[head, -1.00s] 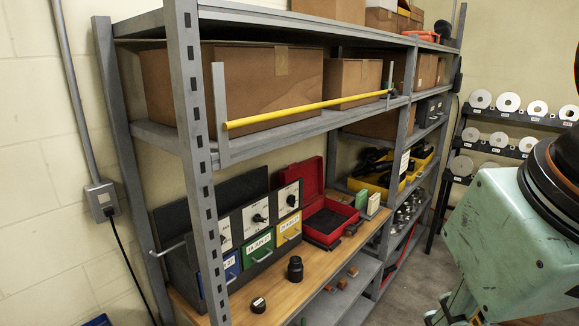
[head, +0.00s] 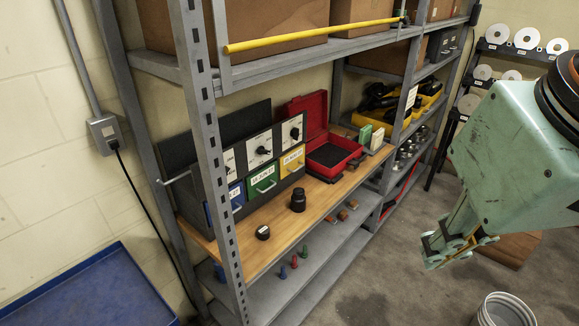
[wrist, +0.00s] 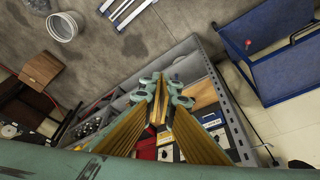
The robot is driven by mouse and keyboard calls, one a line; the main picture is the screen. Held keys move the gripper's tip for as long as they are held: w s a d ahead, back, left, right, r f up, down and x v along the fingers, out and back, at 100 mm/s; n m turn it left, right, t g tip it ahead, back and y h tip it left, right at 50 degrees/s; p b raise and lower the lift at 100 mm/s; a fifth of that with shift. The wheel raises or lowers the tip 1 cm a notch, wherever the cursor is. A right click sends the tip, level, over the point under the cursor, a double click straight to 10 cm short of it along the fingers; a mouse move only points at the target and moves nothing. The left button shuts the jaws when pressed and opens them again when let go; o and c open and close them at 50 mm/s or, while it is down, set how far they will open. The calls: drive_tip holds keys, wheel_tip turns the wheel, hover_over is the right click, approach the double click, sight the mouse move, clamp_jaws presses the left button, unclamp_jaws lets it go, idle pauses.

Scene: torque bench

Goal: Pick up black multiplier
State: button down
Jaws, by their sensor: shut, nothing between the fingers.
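A black stepped cylinder (head: 298,200), which looks like the black multiplier, stands upright on the wooden shelf (head: 262,272) in the head view. A shorter black round piece (head: 263,232) is to its left, nearer the metal post. My gripper (head: 432,262) is to the right of the shelving, out over the floor, well apart from the cylinder. In the wrist view my gripper (wrist: 160,82) is shut and empty. I cannot make out the cylinder in the wrist view.
A tester with blue, green and yellow panels (head: 262,184) stands behind the cylinder, with an open red case (head: 330,155) to its right. A metal post (head: 205,170) and yellow bar (head: 310,36) front the shelving. A bucket (head: 503,310) stands on the floor.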

drive_tip(key=c, duration=1.8)
unclamp_jaws()
drive_tip(key=shift+o, duration=0.2)
drive_tip(key=shift+w, duration=0.1)
